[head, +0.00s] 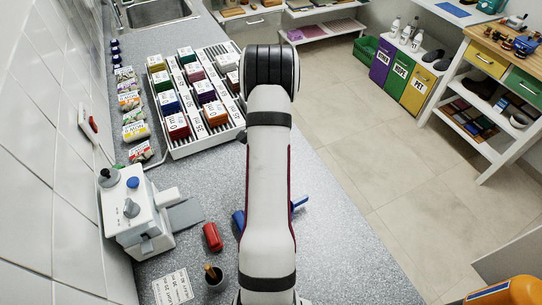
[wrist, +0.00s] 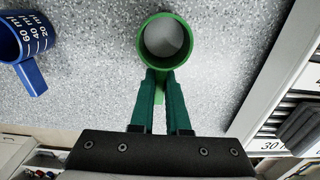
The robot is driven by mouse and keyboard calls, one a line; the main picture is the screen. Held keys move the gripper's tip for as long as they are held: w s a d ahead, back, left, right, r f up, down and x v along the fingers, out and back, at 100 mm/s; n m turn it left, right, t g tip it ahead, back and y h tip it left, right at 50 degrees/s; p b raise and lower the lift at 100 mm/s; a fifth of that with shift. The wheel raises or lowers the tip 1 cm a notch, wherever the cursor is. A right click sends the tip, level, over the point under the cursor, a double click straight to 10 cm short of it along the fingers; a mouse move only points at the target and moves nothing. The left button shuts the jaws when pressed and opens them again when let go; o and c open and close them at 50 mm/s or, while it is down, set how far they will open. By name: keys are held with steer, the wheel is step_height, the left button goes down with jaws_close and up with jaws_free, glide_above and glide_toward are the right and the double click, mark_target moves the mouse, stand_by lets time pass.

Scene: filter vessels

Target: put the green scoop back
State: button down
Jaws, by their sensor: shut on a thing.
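The green scoop (wrist: 147,42) shows in the wrist view as a round green cup with its mouth facing the camera. My gripper (wrist: 160,82) has two green fingers closed on the scoop's short handle. A pale grey disc shows inside the cup; I cannot tell whether it is its bottom, contents or the counter behind. In the head view my arm hides the gripper and the green scoop. A blue measuring scoop (wrist: 30,50) marked 60, 40 and 20 ml lies on the counter, left of the green one in the wrist view.
A white slotted rack (head: 205,145) with several coloured boxes stands at the back; a labelled white edge shows at right in the wrist view. A grey-white machine (head: 150,225), red cylinder (head: 212,237), dark cup (head: 214,279) and card (head: 172,288) are at left. The grey counter (head: 345,255) right of my arm is clear.

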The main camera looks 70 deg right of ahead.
steer(key=shift+f, duration=0.15)
steer(key=c, duration=0.9)
jaws_free()
